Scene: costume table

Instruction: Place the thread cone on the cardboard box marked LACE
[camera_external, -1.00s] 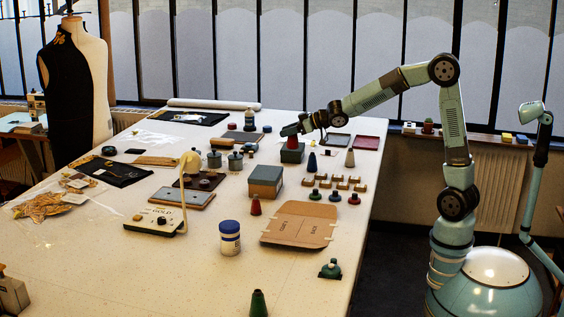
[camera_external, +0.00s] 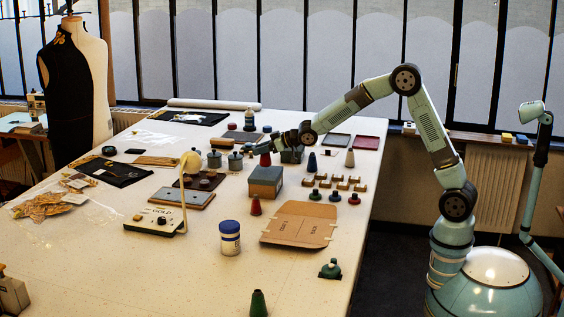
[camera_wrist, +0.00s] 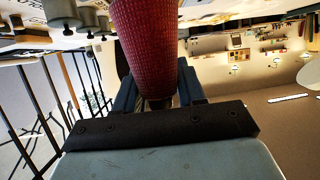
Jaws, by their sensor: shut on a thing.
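A red thread cone (camera_external: 265,159) is in the jaws of my gripper (camera_external: 262,150), off to the left of a dark green box in the external view. In the wrist view the ridged red cone (camera_wrist: 146,45) fills the space between the two dark fingers of my gripper (camera_wrist: 158,90). A grey-green cardboard box (camera_external: 265,180) stands on the table just below and in front of the cone in the picture. I cannot read LACE on any box. Whether the cone touches anything beneath it is not clear.
The dark green box (camera_external: 292,156) is partly behind my arm. Grey-green canisters (camera_external: 235,161) stand left of the gripper. Another red cone (camera_external: 256,206), a blue cone (camera_external: 312,161) and a flat cardboard piece (camera_external: 300,224) lie around.

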